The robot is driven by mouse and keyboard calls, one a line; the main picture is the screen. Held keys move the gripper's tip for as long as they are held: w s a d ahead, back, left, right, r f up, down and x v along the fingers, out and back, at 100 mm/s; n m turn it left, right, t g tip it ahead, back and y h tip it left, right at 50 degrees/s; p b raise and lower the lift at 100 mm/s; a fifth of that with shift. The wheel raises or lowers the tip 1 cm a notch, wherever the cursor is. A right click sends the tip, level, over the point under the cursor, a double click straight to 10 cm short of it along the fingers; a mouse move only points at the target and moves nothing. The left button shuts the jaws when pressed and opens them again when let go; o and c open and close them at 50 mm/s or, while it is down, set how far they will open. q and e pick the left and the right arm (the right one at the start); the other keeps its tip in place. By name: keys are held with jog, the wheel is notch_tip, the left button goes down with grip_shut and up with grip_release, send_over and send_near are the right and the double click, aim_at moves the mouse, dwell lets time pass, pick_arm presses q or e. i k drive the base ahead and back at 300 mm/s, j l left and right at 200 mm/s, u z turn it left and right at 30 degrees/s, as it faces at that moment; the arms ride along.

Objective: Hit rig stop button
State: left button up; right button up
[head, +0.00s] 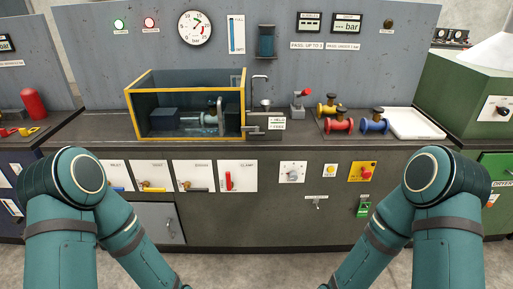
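A red round button (366,173) sits on a yellow plate (355,172) on the bench's front panel, right of centre in the head view. Whether the button is pressed in is too small to tell. Both my arms reach down past the bottom edge of the head view, so neither gripper shows.
The bench front also carries a grey knob (292,173), a red lever (228,181) and several other valve handles. On top stand a yellow-framed tank (128,114), coloured spools (338,124) and a white tray (432,134). A green dryer (465,94) stands at right.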

aim_at(367, 174)
jog(key=i+l, duration=0.2)
jog(key=i, duration=0.35)
jog(key=i+l+z, duration=0.15)
jog(key=i, duration=0.4)
